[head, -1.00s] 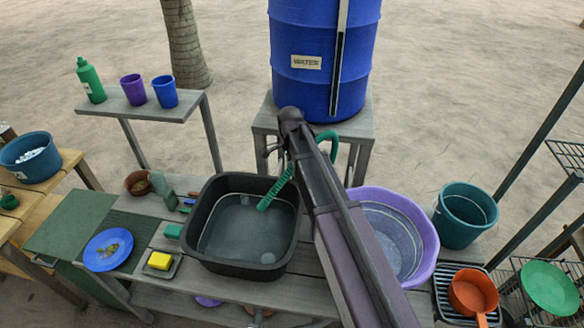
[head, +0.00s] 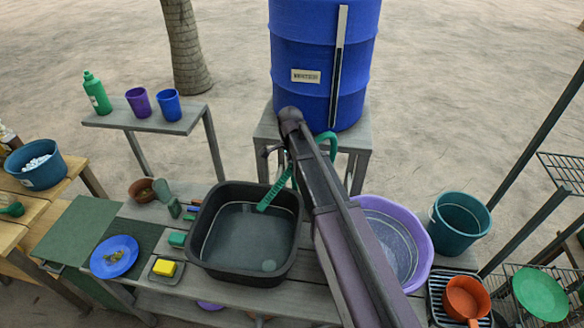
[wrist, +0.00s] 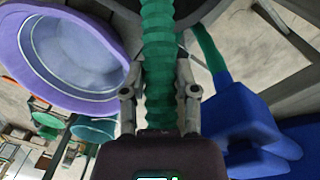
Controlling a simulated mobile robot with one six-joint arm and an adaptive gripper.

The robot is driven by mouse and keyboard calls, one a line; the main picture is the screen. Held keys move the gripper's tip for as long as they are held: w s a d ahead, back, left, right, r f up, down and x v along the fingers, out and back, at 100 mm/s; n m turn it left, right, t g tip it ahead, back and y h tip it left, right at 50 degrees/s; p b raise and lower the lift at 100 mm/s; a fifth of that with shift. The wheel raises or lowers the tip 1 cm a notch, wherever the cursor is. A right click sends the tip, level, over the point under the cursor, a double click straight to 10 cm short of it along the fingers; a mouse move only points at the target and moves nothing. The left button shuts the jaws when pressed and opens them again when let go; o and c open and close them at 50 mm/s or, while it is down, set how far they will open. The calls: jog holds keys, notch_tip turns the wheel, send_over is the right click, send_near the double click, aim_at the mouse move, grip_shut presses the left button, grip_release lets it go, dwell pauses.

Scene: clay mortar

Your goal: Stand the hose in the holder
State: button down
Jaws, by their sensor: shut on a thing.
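The green ribbed hose (head: 272,195) hangs with its lower end over the black basin (head: 202,252). Its upper part (head: 327,139) curves beside the stand under the blue barrel, partly behind my arm. In the wrist view the hose (wrist: 158,45) runs between the fingers of my gripper (wrist: 158,88), which is shut on it. In the head view my arm hides the gripper. I cannot make out the holder with certainty in either view.
A purple tub (head: 424,238) stands right of my arm, with a teal bucket (head: 460,236) beyond it. The blue water barrel (head: 300,45) rests on a grey stand (head: 268,122). A yellow sponge (head: 165,268) and blue plate (head: 112,266) lie left of the basin.

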dwell(0.4)
jog(key=shift+w+d+r+p, duration=0.25)
jog(key=shift+d+r+p, duration=0.1)
jog(key=shift+r+p, duration=0.15)
jog(key=shift+w+d+r+p, duration=0.2)
jog(key=shift+d+r+p, duration=0.1)
jog(key=shift+r+p, duration=0.15)
jog(key=w+d+r+p, duration=0.2)
jog(key=d+r+p, duration=0.3)
jog(key=shift+w, duration=0.35)
jog(key=shift+a, duration=0.1)
notch_tip(320, 180, down, 4)
jog(key=b, duration=0.3)
jog(key=shift+r+b, duration=0.15)
jog(key=shift+b, duration=0.25)
jog(key=shift+s, duration=0.1)
